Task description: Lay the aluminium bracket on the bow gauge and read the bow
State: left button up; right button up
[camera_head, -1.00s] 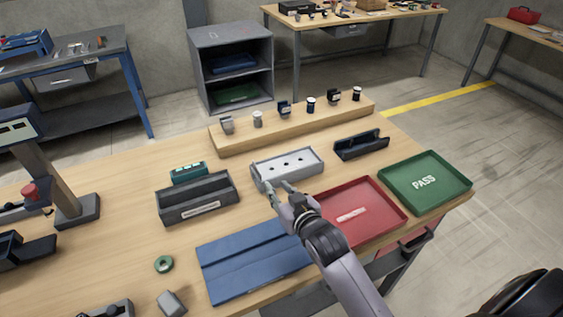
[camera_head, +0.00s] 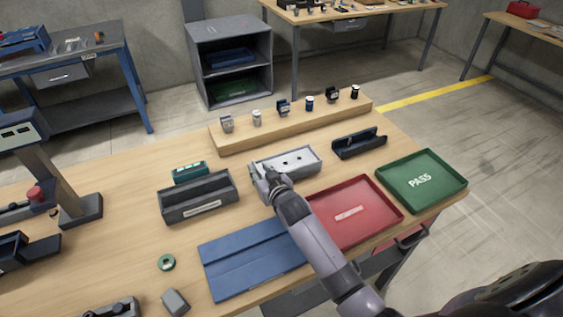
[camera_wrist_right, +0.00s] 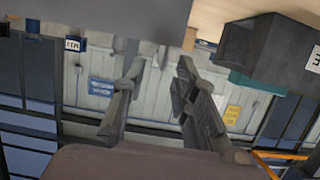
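A light grey channel-shaped piece (camera_head: 307,157) with dark round holes lies mid-table and looks like the aluminium bracket. My right gripper (camera_head: 264,173) is at its left end in the head view. In the right wrist view my right gripper (camera_wrist_right: 158,72) has its fingers apart with nothing between them; a light grey block (camera_wrist_right: 100,20) fills the upper edge there. Which fixture is the bow gauge I cannot tell for sure; a dark grey trough (camera_head: 200,207) with a label stands left of the gripper, a teal unit (camera_head: 189,172) behind it. My left gripper is out of view.
A red tray (camera_head: 378,215) and a green PASS tray (camera_head: 448,190) lie to the right. A blue folded-looking panel (camera_head: 250,262) lies in front. A dark cradle (camera_head: 359,145) and a wooden ledge (camera_head: 290,123) with several small items are behind.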

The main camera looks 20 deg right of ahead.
jog(key=shift+w+f, duration=0.25)
jog(key=shift+w, duration=0.45)
jog(key=shift+c, duration=0.4)
grip_shut()
